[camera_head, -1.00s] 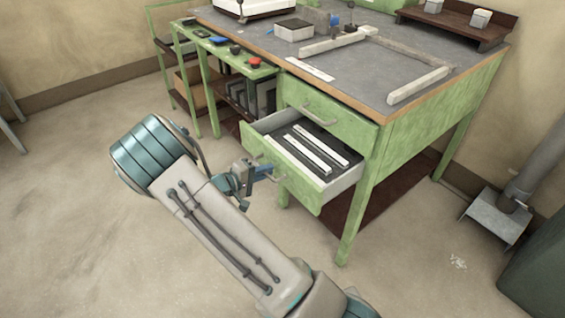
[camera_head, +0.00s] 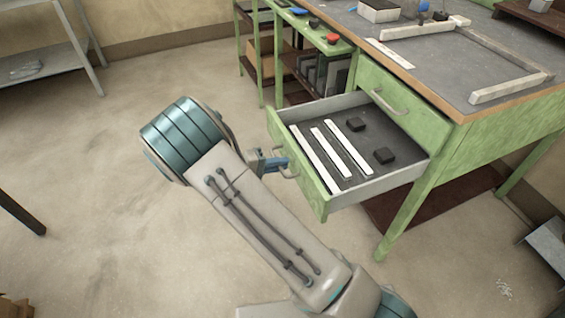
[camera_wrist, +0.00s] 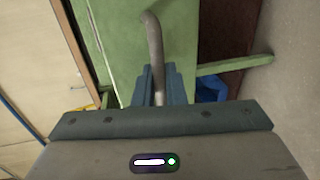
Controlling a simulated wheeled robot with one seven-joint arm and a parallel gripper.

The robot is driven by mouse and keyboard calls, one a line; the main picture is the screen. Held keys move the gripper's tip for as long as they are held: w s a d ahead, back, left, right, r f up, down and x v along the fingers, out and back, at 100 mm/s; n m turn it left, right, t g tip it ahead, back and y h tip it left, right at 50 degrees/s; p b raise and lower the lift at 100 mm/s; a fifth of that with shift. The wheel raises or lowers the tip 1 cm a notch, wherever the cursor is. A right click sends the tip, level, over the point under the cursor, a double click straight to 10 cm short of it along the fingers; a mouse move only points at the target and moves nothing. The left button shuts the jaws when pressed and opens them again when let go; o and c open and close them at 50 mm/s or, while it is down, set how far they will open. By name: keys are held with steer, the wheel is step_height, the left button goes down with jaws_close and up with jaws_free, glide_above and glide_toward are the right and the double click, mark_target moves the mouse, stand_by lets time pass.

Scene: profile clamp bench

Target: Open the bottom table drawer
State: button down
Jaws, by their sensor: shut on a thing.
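The bottom table drawer (camera_head: 392,181) is pulled well out from the green workbench in the head view. White strips and two small black blocks lie inside it. Its green front (camera_head: 301,163) carries a metal handle. My gripper (camera_head: 281,165) is at that front in the head view. In the wrist view, the curved handle (camera_wrist: 154,45) runs down between the fingers of my gripper (camera_wrist: 159,88), which are shut on it. The lower end of the handle is hidden between the fingers.
The upper drawer (camera_head: 405,100) is closed above the open one. The bench top (camera_head: 440,60) holds wooden bars and a box. A lower green side table (camera_head: 310,35) stands to the left. The floor (camera_head: 100,150) left of my arm is clear.

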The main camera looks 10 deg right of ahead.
steer(key=c, duration=1.6)
jaws_free()
steer(key=shift+c, duration=0.2)
steer(key=p+v, duration=0.1)
steer(key=v, duration=1.3)
steer(key=shift+d+p, duration=0.1)
steer(key=shift+p, duration=0.2)
